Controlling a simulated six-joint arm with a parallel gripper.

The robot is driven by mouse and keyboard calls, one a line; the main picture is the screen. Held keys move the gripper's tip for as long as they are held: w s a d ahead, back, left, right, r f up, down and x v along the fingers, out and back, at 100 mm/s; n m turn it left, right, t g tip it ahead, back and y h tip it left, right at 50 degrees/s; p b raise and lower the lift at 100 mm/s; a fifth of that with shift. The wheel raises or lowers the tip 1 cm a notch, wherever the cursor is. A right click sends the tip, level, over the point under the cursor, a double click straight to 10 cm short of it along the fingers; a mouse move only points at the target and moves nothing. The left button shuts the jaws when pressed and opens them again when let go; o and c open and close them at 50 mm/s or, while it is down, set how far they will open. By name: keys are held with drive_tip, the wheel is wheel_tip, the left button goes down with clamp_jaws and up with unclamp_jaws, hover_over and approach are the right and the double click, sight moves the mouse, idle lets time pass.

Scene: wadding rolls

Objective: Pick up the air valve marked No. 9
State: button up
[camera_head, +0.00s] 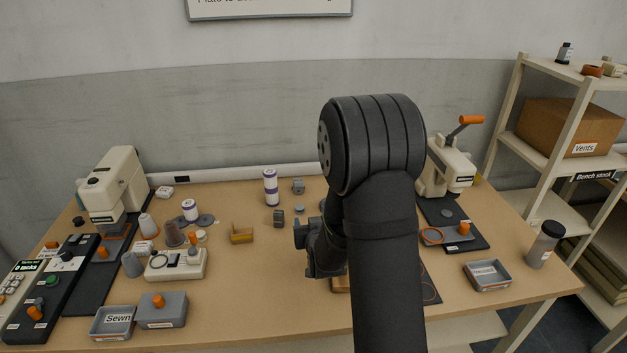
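No marking "No. 9" can be read in this view, so I cannot tell which part is the air valve. Small grey parts stand in the middle of the table: a blocky one (298,186) at the back and an upright one (278,217) nearer. A low round grey piece (299,208) lies between them. My gripper (302,235) is low over the middle of the table, just right of the upright grey part and apart from it in the picture. My arm hides much of it, and its fingers are too small and dark to judge. My arm also covers the table behind it.
White-and-purple rolls (270,188) and an ochre holder (241,234) stand left of my gripper. A lever press (446,170), a grey tray (487,275) and a bottle (545,245) are right. The front centre is clear.

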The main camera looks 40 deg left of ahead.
drive_tip(key=w+a+r+g+h, duration=0.2)
drive_tip(key=w+a+g+h, duration=0.1)
drive_tip(key=w+a, duration=0.75)
drive_tip(key=g+h, duration=0.2)
drive_tip(key=h, duration=0.1)
approach(298, 180)
drive_tip(key=shift+m, duration=0.3)
drive_tip(key=shift+x, duration=3.8)
drive_tip(key=c, duration=1.1)
drive_tip(key=shift+c, duration=0.2)
